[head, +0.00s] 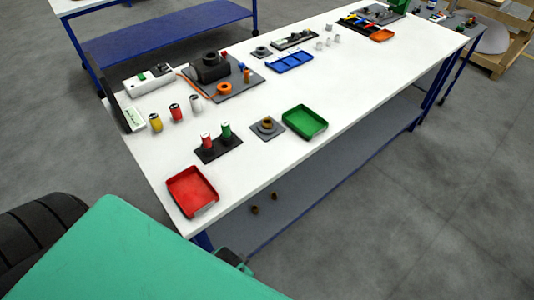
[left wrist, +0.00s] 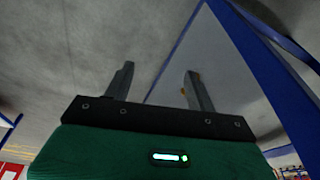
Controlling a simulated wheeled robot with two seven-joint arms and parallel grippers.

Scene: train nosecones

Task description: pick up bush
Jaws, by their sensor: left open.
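Two small brown bushes, one (head: 254,210) nearer and one (head: 274,196) farther, stand on the grey lower shelf (head: 310,175) under the white table in the head view. My left gripper (left wrist: 159,68) is open, with nothing between its fingers, in the left wrist view. Small orange-brown bits (left wrist: 211,92) show at the edges of its right finger, which hides most of them; I cannot tell if they are the bushes. A brown ring sits in a small grey fixture (head: 267,129) on the tabletop. My right gripper is not seen.
The white tabletop (head: 350,85) holds a red tray (head: 191,191), a green tray (head: 304,122), a blue tray (head: 289,62) and a dark stand (head: 218,150) with red and green cylinders. Blue table legs and frame (left wrist: 262,70) border the shelf.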

